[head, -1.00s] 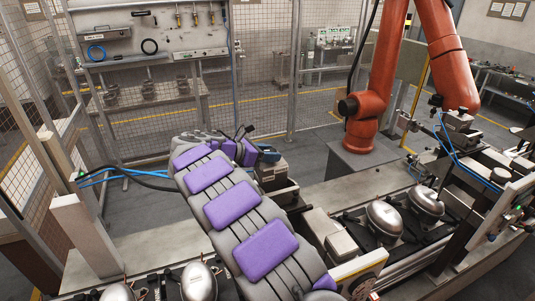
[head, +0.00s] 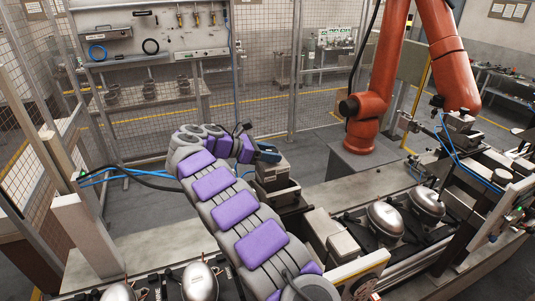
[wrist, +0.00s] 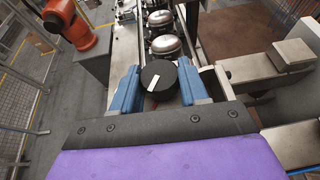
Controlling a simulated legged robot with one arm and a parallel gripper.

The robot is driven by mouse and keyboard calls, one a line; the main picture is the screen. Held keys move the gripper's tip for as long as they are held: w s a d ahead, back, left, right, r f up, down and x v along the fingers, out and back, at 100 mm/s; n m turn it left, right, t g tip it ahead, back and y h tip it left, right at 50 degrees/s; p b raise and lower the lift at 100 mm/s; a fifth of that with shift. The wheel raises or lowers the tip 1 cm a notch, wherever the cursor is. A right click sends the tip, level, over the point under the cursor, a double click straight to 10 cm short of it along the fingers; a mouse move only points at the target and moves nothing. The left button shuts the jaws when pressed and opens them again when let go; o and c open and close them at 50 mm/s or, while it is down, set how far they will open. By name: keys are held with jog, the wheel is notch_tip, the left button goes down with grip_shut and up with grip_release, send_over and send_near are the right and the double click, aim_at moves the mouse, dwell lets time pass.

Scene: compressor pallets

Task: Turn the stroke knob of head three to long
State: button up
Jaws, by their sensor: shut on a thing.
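In the wrist view, the black round knob (wrist: 159,77) has a white mark that slants from lower left to upper right. My gripper (wrist: 160,84) has its two blue fingers on either side of this knob and is shut on it. In the head view, my gripper (head: 268,154) is at the far end of my purple-padded arm, at the top of a grey machine head (head: 274,178). The knob is hidden there. I cannot read any stroke markings or a head number.
Shiny domed compressors (head: 385,220) stand on the conveyor to the right, and more (head: 200,280) are at the bottom left. An orange robot arm (head: 370,105) stands behind. Blue hoses (head: 125,172) run to the left post. A mesh fence closes the back.

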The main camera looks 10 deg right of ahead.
jog(key=shift+d, duration=0.1)
jog(key=o, duration=1.1)
jog(key=shift+w+d+f, duration=0.1)
jog(key=shift+w+d, duration=0.15)
jog(key=shift+c, duration=0.2)
jog(key=shift+s, duration=0.2)
jog(key=shift+a, duration=0.1)
jog(key=shift+a+r, duration=0.2)
jog(key=shift+a, duration=0.4)
jog(key=v, duration=0.6)
jog(key=shift+r, duration=0.15)
